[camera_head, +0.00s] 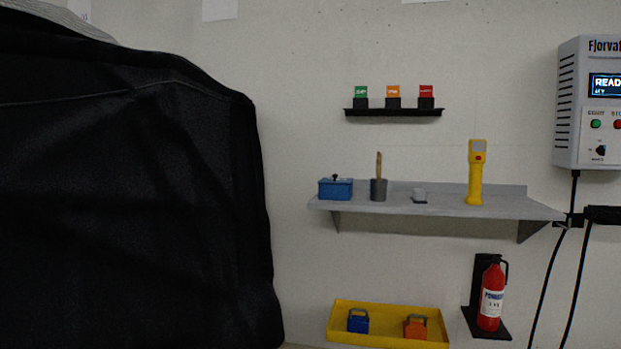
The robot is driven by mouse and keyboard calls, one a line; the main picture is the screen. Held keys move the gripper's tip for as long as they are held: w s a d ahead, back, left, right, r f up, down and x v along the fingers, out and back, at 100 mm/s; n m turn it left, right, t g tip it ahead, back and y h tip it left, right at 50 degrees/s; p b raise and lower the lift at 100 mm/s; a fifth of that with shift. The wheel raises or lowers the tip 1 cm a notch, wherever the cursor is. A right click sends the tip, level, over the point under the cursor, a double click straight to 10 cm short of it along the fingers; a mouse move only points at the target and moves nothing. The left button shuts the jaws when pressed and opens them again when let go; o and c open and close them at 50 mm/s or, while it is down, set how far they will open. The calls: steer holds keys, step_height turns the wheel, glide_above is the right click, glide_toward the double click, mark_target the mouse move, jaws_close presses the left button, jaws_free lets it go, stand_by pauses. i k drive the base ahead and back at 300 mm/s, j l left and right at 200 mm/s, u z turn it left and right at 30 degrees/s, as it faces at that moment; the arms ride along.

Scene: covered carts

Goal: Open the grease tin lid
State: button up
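A small blue tin (335,190) with a dark knob on top stands at the left end of the grey wall shelf (440,208). It looks like the grease tin, but I cannot read any label on it. Its lid appears to be down on the tin. My gripper is not in view. Nothing is touching the tin except the shelf under it.
A large black covered cart (130,190) fills the left side. Below are a yellow tray (390,340) and a fire extinguisher (491,298).

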mark_target(336, 177)
steer(key=i+u, duration=0.25)
steer(key=u, duration=0.15)
steer(key=i+l+u, duration=0.2)
steer(key=u, duration=0.25)
